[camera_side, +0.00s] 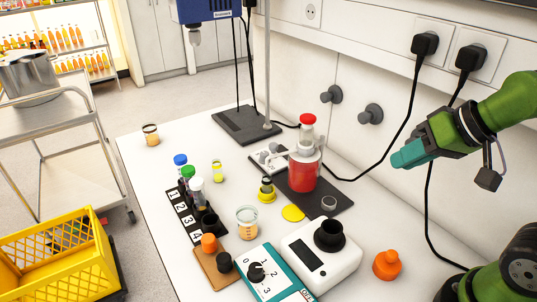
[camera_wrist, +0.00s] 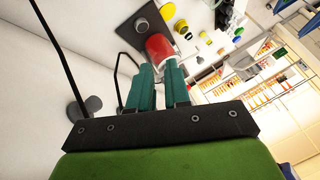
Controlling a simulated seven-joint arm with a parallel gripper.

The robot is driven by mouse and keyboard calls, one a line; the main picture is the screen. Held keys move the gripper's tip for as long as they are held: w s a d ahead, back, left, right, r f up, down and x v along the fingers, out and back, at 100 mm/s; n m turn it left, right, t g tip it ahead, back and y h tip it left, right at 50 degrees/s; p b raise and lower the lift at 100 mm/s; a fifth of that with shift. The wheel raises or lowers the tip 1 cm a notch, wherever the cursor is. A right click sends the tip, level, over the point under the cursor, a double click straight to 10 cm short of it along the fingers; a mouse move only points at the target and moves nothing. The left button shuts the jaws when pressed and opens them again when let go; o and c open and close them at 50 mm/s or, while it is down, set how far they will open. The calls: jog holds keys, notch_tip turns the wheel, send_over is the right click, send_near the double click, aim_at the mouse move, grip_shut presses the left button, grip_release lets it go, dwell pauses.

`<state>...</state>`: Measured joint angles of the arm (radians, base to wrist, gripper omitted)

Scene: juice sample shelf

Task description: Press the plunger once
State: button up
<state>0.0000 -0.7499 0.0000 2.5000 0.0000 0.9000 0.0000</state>
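A bottle (camera_side: 303,174) of red liquid with a dispenser head stands upright on a dark mat (camera_side: 334,196) near the wall. Its plunger (camera_side: 307,121) rises from the head as a white shaft under a red cap. My gripper (camera_side: 402,157), with teal fingers, is in the air to the right of the bottle, apart from it. In the wrist view the gripper (camera_wrist: 161,66) shows a narrow empty gap between its fingers, and the red bottle (camera_wrist: 159,47) lies beyond the tips. The fingers hide part of the dispenser there.
A white device with a black cup (camera_side: 329,237), an orange bottle (camera_side: 387,264) and a beaker (camera_side: 247,222) stand toward the front. A numbered rack (camera_side: 182,215) is at left. A stand base (camera_side: 245,126) is behind. Black cables hang along the wall at right.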

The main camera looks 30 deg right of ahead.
grip_shut()
dwell(1.2)
notch_tip(320, 180, up, 9)
jog(key=m+t+h, duration=0.1)
jog(key=m+t, duration=0.1)
jog(key=m, duration=0.2)
send_over(312, 118)
jog(key=shift+w+f, duration=0.15)
jog(key=shift+f, duration=0.05)
jog(key=shift+f, duration=4.45)
